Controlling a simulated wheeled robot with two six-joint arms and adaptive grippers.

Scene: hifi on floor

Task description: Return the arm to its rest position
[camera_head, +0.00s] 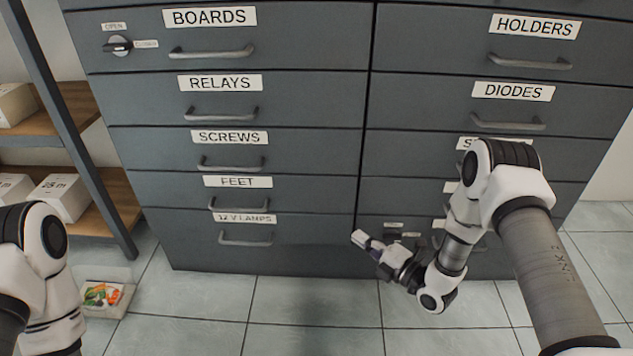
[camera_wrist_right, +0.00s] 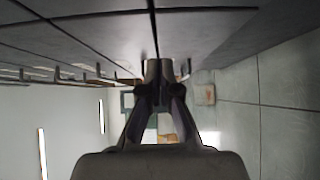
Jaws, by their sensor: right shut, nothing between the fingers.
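My right arm comes in from the right in the head view and bends down in front of the right column of drawers. Its gripper (camera_head: 361,239) is low, near the bottom drawers and the seam between the two columns, and points left. The gripper also shows in the right wrist view (camera_wrist_right: 158,66), with its fingers together and nothing between them. My left arm shows at the left edge of the head view, bent, with its gripper out of the picture.
A grey drawer cabinet (camera_head: 310,254) with labelled drawers and bar handles fills the middle. A wooden shelf (camera_head: 88,210) with white boxes (camera_head: 62,197) stands at the left. A clear tray (camera_head: 118,309) with colourful items lies on the floor. The tiled floor (camera_head: 300,318) in front is clear.

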